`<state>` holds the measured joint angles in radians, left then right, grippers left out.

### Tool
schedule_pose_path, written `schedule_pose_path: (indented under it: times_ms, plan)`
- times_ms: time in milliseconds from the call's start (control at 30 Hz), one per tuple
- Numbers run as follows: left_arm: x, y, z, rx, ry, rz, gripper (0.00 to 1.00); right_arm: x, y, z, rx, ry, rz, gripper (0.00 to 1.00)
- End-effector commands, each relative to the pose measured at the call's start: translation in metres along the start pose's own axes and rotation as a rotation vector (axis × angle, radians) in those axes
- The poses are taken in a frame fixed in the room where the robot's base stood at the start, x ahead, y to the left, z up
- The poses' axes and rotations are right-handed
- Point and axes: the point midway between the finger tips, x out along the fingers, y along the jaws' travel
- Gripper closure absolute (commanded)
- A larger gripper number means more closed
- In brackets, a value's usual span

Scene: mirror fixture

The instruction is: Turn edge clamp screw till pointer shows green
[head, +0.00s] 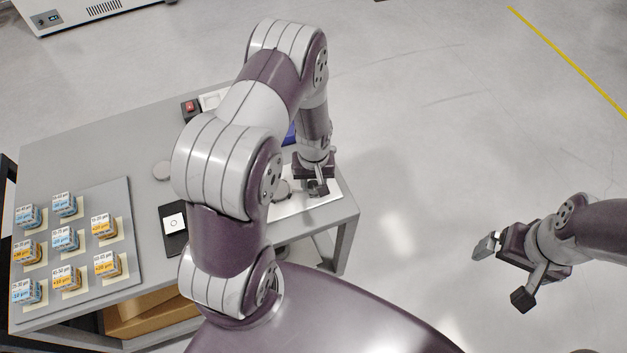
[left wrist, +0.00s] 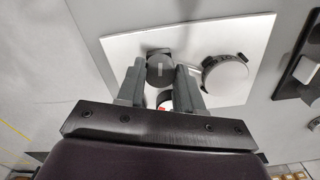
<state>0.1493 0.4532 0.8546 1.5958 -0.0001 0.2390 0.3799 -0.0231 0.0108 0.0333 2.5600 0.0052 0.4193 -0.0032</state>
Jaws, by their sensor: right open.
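The clamp screw (left wrist: 160,70) has a dark round head with a pale line across it, seen in the left wrist view. My left gripper (left wrist: 160,74) has one finger on each side of it, and the head fills the gap. A small red patch (left wrist: 163,108) shows between the fingers below the screw; no green is visible and I cannot make out the pointer. A round disc in a dark holder (left wrist: 226,80) sits beside it on the pale plate (left wrist: 258,38). In the head view my left gripper (head: 317,187) hides most of the fixture. My right gripper (head: 503,272) is open and empty, off the table.
The grey table (head: 100,150) carries a board (head: 120,190) with several labelled blocks at the left. A black device with a white face (head: 174,223), a grey disc (head: 162,170) and a red-switched box (head: 190,107) lie nearer the fixture. The floor at right is clear.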

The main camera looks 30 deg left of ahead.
Motion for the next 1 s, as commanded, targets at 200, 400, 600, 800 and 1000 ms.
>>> schedule_pose_path:
  times_ms: [200, 400, 600, 800, 1000]
  plan:
    - [-0.001, 0.000, -0.001, -0.001, 0.002, 0.001, 0.39, 0.000, 0.000, 0.000, 0.000, 0.000, 0.000, 0.00]
    - [-0.003, 0.000, -0.001, -0.001, 0.003, 0.001, 0.39, 0.000, 0.000, 0.000, 0.000, 0.000, 0.000, 0.00]
    - [-0.038, 0.001, -0.002, -0.001, 0.007, 0.003, 0.39, 0.004, 0.000, 0.000, 0.000, 0.000, 0.000, 0.00]
    - [-0.092, 0.001, -0.002, -0.001, 0.008, 0.003, 0.39, 0.008, 0.000, 0.001, 0.000, 0.000, 0.000, 0.00]
    - [-0.123, 0.000, -0.001, -0.001, 0.004, 0.002, 0.39, 0.010, 0.000, 0.001, 0.000, 0.000, 0.000, 0.00]
